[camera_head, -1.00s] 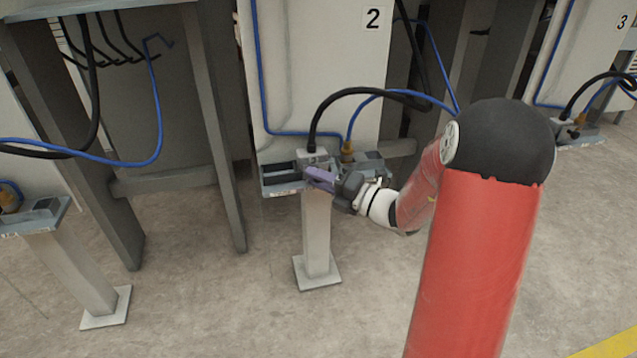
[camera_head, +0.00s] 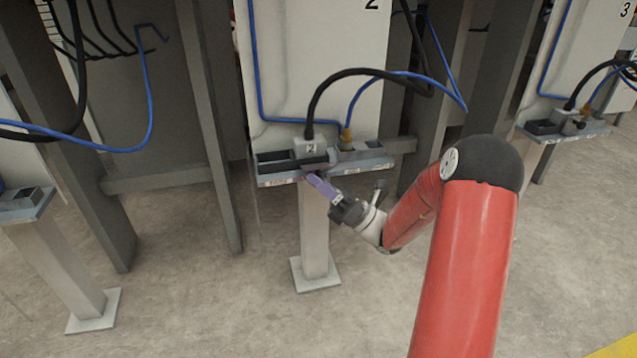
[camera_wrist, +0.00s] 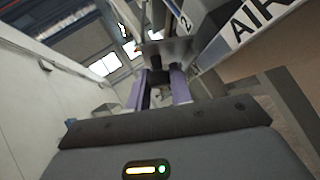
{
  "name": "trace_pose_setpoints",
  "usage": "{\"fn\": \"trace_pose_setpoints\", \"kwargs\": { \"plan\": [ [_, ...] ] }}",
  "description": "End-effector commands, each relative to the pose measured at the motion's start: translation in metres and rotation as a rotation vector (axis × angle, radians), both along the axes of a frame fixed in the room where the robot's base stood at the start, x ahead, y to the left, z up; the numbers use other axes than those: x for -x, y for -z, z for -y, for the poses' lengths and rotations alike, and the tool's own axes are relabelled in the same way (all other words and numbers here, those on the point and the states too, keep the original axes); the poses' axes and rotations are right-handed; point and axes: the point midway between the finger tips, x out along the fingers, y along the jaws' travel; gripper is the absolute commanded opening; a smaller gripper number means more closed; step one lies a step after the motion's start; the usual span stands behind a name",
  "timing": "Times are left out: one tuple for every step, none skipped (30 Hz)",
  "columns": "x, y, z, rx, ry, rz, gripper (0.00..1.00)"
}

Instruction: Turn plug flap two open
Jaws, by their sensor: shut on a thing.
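The socket station of cabinet 2 (camera_head: 275,179) is a grey tray on a post, with a grey socket block (camera_head: 306,147) marked 2. My gripper (camera_head: 312,181) reaches its front edge from the lower right, with purple fingers pointing up and left. In the wrist view, the two purple fingers (camera_wrist: 160,88) stand on either side of a small dark part (camera_wrist: 156,74) below a grey plate (camera_wrist: 176,50). This dark part seems to belong to plug flap two and looks held. The flap's exact angle is hard to tell.
A black cable (camera_head: 345,76) and a blue hose (camera_head: 372,88) arch down to the station above my gripper. The station's post (camera_head: 314,240) stands below. Another station (camera_head: 25,207) is at left and one (camera_head: 565,130) at right. The floor in front is clear.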

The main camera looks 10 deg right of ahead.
Motion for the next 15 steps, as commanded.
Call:
{"fn": "trace_pose_setpoints", "kwargs": {
  "plan": [
    [-0.0004,0.0032,0.0005,-0.002,0.000,0.026,0.00],
    [-0.0005,0.0038,0.0004,-0.001,-0.001,0.043,0.00],
    [-0.0006,0.0046,0.0003,-0.001,-0.001,0.064,0.00],
    [-0.0006,0.0049,0.0004,-0.001,0.000,0.077,0.00],
    [-0.0006,0.0052,0.0005,-0.002,-0.001,0.091,0.00],
    [-0.0007,0.0056,0.0004,-0.001,-0.001,0.107,0.00],
    [-0.0008,0.0060,0.0004,0.000,-0.001,0.118,0.00],
    [-0.0009,0.0064,0.0004,-0.001,0.000,0.126,0.00],
    [-0.0010,0.0067,0.0002,-0.001,0.000,0.136,0.00],
    [-0.0010,0.0068,0.0001,0.000,-0.001,0.143,0.00],
    [-0.0010,0.0069,0.0001,0.000,-0.001,0.151,0.00],
    [-0.0010,0.0069,0.0001,0.001,-0.001,0.158,0.00],
    [-0.0010,0.0069,0.0001,0.000,-0.001,0.162,0.00],
    [-0.0011,0.0069,0.0000,0.001,-0.001,0.165,0.00],
    [-0.0011,0.0069,0.0000,0.000,-0.002,0.169,0.00]
  ]
}}
